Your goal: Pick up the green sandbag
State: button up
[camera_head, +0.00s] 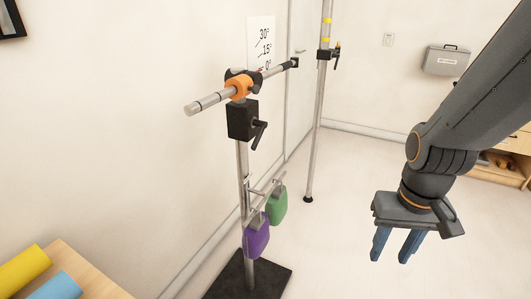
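The green sandbag (278,205) hangs low on a metal stand (242,165), from a small side bar on the pole. A purple sandbag (256,238) hangs in front of it, slightly lower in the picture and to the left. My gripper (391,256) is at the right, pointing down, with its two blue fingers apart and nothing between them. It is well to the right of the green sandbag and does not touch it.
The stand has a black base plate (262,280) and a bar with an orange clamp (239,87) higher up. Another pole (315,130) stands behind. A wooden table (88,270) with yellow and blue rolls is at lower left. Floor between stand and gripper is clear.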

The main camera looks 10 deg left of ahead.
aim_at(277, 207)
jog(key=z, duration=0.5)
jog(key=k, duration=0.6)
jog(key=z, duration=0.7)
jog(key=i, duration=0.95)
jog(key=u, duration=0.55)
jog(key=i, duration=1)
jog(key=u, duration=1.5)
jog(key=i, duration=0.5)
jog(key=u, duration=0.4)
